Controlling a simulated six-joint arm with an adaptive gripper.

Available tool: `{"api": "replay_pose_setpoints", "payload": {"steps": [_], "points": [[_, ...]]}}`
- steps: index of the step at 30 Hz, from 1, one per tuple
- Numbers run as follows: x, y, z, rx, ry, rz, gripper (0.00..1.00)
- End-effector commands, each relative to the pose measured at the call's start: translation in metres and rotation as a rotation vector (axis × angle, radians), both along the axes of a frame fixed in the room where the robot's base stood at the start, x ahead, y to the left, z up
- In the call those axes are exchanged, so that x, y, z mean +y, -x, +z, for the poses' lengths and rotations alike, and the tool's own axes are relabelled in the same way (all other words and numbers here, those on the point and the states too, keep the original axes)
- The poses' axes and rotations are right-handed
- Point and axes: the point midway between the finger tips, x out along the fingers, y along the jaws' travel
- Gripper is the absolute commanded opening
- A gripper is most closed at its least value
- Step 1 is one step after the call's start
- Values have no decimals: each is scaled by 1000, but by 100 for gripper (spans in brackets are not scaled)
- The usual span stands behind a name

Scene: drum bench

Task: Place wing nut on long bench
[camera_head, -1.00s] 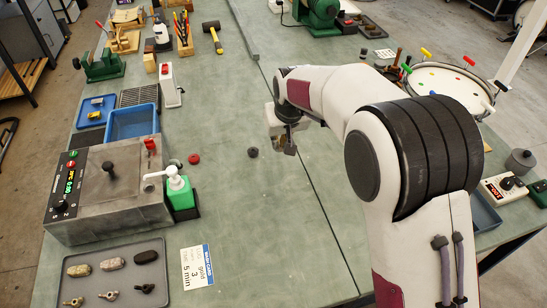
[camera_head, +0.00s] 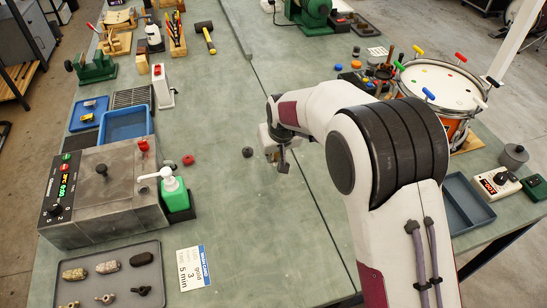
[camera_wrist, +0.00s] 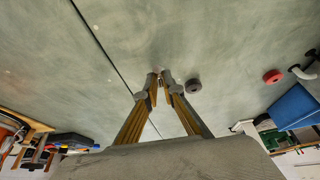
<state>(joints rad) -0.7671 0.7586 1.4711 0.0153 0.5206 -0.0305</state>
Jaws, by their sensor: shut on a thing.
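The long bench (camera_head: 240,230) is the green-grey table under my arm, and its surface fills much of the wrist view (camera_wrist: 215,45). My gripper (camera_head: 284,168) is over the middle of the bench, just right of a small dark round piece. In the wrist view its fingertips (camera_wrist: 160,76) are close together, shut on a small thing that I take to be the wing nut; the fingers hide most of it.
The dark round piece (camera_head: 247,152) and a red one (camera_head: 188,160) lie on the bench. A green pump bottle (camera_head: 175,192) and a grey control box (camera_head: 100,205) stand left. A drum (camera_head: 440,85) stands right. Bench surface around my gripper is mostly clear.

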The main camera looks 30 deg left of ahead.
Motion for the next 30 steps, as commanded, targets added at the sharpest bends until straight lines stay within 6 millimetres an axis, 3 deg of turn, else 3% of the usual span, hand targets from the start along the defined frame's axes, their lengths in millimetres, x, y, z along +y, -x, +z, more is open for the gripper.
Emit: {"api": "replay_pose_setpoints", "payload": {"steps": [4, 18, 19, 21, 30], "points": [[0, 0, -9, -1, -1, 0, 0], [0, 0, -13, 0, 0, 0, 0], [0, 0, -13, -1, -1, 0, 13], [0, 0, -13, -1, -1, 0, 24], [0, 0, -13, -1, -1, 0, 24]]}}
